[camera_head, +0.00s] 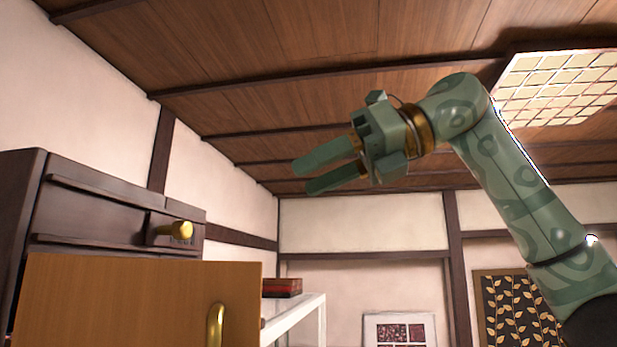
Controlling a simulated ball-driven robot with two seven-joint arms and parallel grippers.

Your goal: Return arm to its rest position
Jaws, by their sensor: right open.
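My right arm, green with swirl patterns and a gold wrist ring, rises from the lower right and bends left at its top. My right gripper (309,177) points left, high in the air below the wooden ceiling. Its two fingers are apart with nothing between them. It touches nothing. My left gripper does not show.
A dark wooden cabinet (95,205) with a gold knob (181,229) stands at the left. A lighter wooden door or panel (120,300) with a gold handle (215,325) is in front of it. A red box (282,287) sits on a white shelf (306,308) behind.

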